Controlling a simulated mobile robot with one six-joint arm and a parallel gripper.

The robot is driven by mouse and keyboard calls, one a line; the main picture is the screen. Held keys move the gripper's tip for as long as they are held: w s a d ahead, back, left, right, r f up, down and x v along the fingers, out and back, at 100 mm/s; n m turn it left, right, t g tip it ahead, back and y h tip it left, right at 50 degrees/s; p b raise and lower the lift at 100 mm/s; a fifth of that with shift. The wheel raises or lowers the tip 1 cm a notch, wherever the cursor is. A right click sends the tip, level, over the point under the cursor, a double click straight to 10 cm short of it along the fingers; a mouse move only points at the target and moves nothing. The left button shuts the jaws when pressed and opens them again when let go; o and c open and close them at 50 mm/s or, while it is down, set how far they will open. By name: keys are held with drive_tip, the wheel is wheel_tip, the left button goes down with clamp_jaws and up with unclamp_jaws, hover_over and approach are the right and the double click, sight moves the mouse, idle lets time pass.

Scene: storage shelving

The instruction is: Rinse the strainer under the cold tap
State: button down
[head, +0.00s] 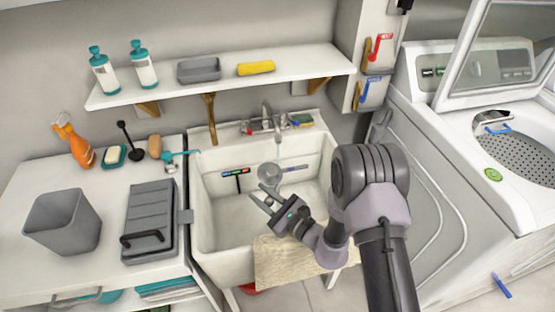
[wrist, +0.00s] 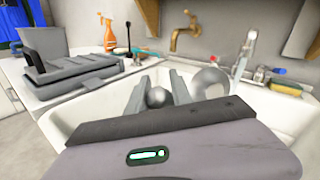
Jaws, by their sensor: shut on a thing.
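My gripper (head: 268,196) is over the sink basin and is shut on a small grey rounded part (wrist: 157,97), which shows between the fingers in the wrist view. The round grey strainer (head: 268,172) is just beyond the fingertips, inside the basin outline; it also shows right of the fingers in the wrist view (wrist: 210,82). I cannot tell how the held part joins it. A chrome tap (head: 267,115) stands at the back of the white sink (head: 210,235), above and behind the strainer. A brass tap (wrist: 185,36) is on the wall.
A red lever (head: 378,48) and a blue lever (head: 369,92) are on the wall panel. A shelf (head: 220,77) overhangs the sink's back. A grey bin (head: 62,220) and grey case (head: 150,220) stand left. A washing machine (head: 470,150) stands right. A beige cloth (head: 285,264) hangs over the front rim.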

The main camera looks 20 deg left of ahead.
idle(0.4)
drive_tip(key=s+r+p, duration=0.2)
drive_tip(key=s+r, duration=0.2)
drive_tip(key=s, duration=0.1)
drive_tip(key=shift+a, duration=0.25)
idle(0.4)
